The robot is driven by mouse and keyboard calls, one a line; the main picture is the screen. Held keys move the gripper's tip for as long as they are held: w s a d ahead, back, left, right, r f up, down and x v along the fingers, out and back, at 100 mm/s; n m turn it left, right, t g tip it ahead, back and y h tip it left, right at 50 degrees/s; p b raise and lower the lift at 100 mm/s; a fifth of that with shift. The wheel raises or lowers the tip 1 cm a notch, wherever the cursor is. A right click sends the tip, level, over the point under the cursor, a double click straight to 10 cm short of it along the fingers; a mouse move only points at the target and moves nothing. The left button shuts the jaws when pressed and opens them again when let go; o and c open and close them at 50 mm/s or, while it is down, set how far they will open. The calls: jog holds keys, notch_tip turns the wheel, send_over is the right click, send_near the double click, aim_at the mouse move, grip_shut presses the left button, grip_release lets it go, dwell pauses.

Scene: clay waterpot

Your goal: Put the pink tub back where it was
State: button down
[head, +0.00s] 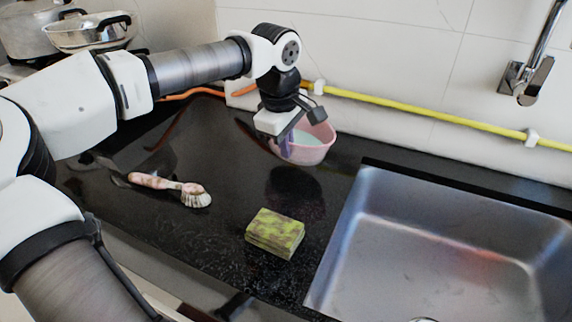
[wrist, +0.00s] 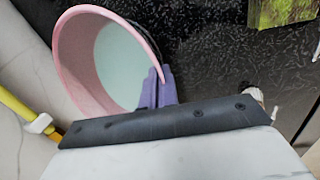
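The pink tub (head: 318,150) is at the back of the black counter, near the wall and left of the sink. It is a round tub with a pale bluish inside. My gripper (head: 286,146) points down at the tub's left rim. In the wrist view the tub (wrist: 72,60) fills the upper left. The purple fingers of my gripper (wrist: 158,90) sit close together with the rim between them, so the gripper looks shut on it. I cannot tell whether the tub's base touches the counter.
A green and yellow sponge (head: 275,233) lies left of the steel sink (head: 450,240). A brush (head: 172,187) lies further left. A yellow hose (head: 420,107) runs along the wall behind the tub. Pots (head: 90,32) stand at the back left. Counter between brush and sponge is bare.

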jog(key=shift+f, duration=2.45)
jog(key=shift+f, duration=0.1)
jog(key=c, duration=2.1)
grip_release()
jog(key=shift+f+b, duration=0.1)
jog(key=shift+b, duration=0.2)
jog(key=shift+c, duration=0.2)
jog(key=o, duration=0.4)
jog(key=shift+o, duration=0.2)
notch_tip(320, 180, up, 12)
jog(key=s+a+p, duration=0.1)
jog(key=s, duration=0.1)
